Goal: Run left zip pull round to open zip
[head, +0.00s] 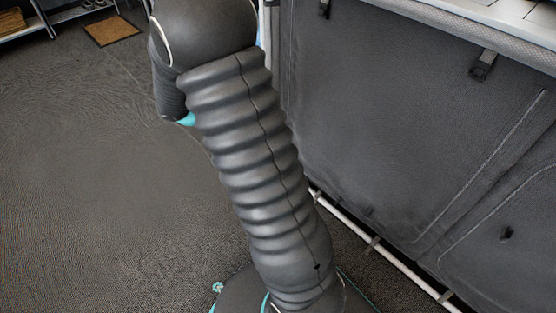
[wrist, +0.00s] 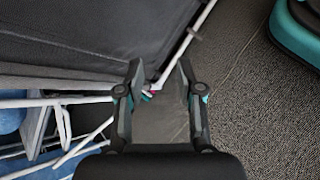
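The dark grey fabric front (head: 365,100) of the kitchen unit fills the right of the head view. A curved zip line (head: 485,170) runs down its panel and bends near the bottom. A small dark tab (head: 507,233) hangs on the right panel; I cannot tell whether it is a zip pull. My gripper (wrist: 160,64) is open in the wrist view, fingers apart, beside the dark fabric (wrist: 90,30). A tiny pink and teal item (wrist: 150,94) shows by the left finger; what it is and whether it touches is unclear. The head view does not show my gripper.
A white tube (head: 385,250) runs along the unit's foot and also shows in the wrist view (wrist: 185,45). White frame poles (wrist: 65,125) lie left of my gripper. Black buckles (head: 483,65) hang from the top edge. Open carpet (head: 90,180) lies left, with a brown mat (head: 111,30).

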